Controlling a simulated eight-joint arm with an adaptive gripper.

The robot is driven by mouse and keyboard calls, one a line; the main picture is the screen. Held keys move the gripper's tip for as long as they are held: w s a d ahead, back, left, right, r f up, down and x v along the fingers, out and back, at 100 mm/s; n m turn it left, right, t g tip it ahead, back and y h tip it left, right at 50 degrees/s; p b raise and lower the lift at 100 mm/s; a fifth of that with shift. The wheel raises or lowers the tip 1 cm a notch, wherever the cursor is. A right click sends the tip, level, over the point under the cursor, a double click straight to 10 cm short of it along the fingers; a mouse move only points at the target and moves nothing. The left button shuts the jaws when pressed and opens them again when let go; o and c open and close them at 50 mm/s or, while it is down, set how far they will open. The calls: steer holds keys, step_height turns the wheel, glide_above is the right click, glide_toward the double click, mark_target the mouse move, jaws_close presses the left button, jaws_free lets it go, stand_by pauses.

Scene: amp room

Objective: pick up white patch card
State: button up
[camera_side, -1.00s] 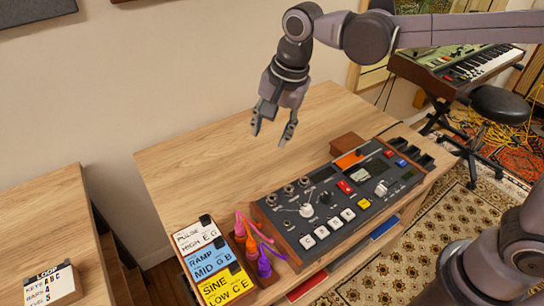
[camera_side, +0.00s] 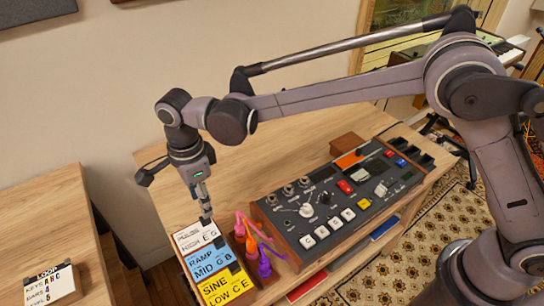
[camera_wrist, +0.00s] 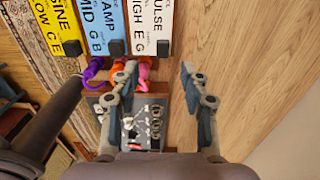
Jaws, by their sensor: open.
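The white patch card (camera_side: 197,236), printed PULSE and HIGH E G, lies at the far end of a row of cards, beside the blue card (camera_side: 213,258). It has a small black tab at its edge. It also shows in the wrist view (camera_wrist: 149,20), at the top, beyond my fingertips. My gripper (camera_side: 205,212) is above the white card's tab end in the side view. In the wrist view my gripper (camera_wrist: 158,75) has its two fingers spread apart with nothing between them. I cannot tell the exact height above the card.
A yellow card (camera_side: 226,285) lies at the near end of the row. Pink, orange and purple plugs (camera_side: 251,245) stand right beside the cards. A synth box with knobs and keys (camera_side: 335,205) sits to the right. Bare tabletop lies behind the cards.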

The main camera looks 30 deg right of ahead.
mark_target(196, 233)
steer(key=shift+w+f, duration=0.2)
steer(key=shift+f, duration=3.15)
jaws_close()
